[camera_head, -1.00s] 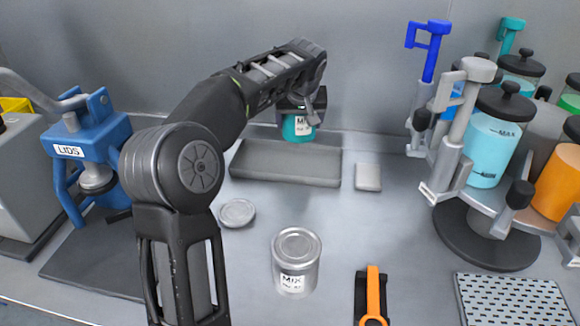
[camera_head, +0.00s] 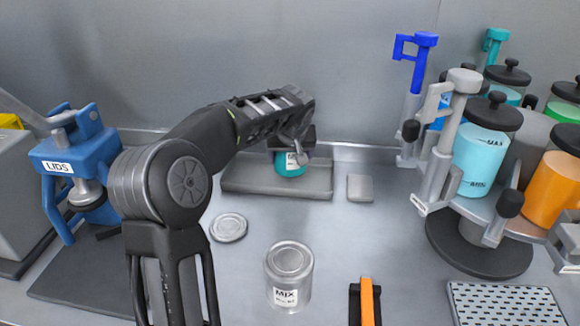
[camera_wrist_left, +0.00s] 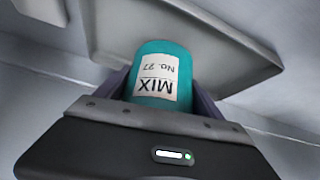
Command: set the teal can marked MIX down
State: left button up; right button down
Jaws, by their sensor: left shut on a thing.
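The teal can marked MIX (camera_head: 291,168) is at the back of the bench, over the grey rectangular pad (camera_head: 245,180). My left gripper (camera_head: 292,148) is shut on the can from above and behind; the arm partly hides it. In the left wrist view the teal can (camera_wrist_left: 163,65) sits between the jaws (camera_wrist_left: 160,100), its white label reading MIX No. 27 upside down. The can looks upright and low over the pad; I cannot tell whether its base touches. My right gripper is not in view.
A silver can marked MIX (camera_head: 289,276), a round lid (camera_head: 229,227) and an orange-handled tool (camera_head: 367,300) are nearer. A small grey block (camera_head: 360,188) lies right of the pad. The blue LIDS press (camera_head: 75,160) stands left, a carousel of coloured canisters (camera_head: 480,160) right.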

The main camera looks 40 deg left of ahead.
aim_at(291, 155)
pick_arm(q)
jog(key=shift+f, duration=1.65)
jog(key=shift+f, duration=0.2)
jog(key=o, duration=2)
jog(key=shift+r, duration=0.2)
jog(key=b+v, duration=0.1)
jog(key=v, duration=1.1)
jog(key=shift+f, duration=0.1)
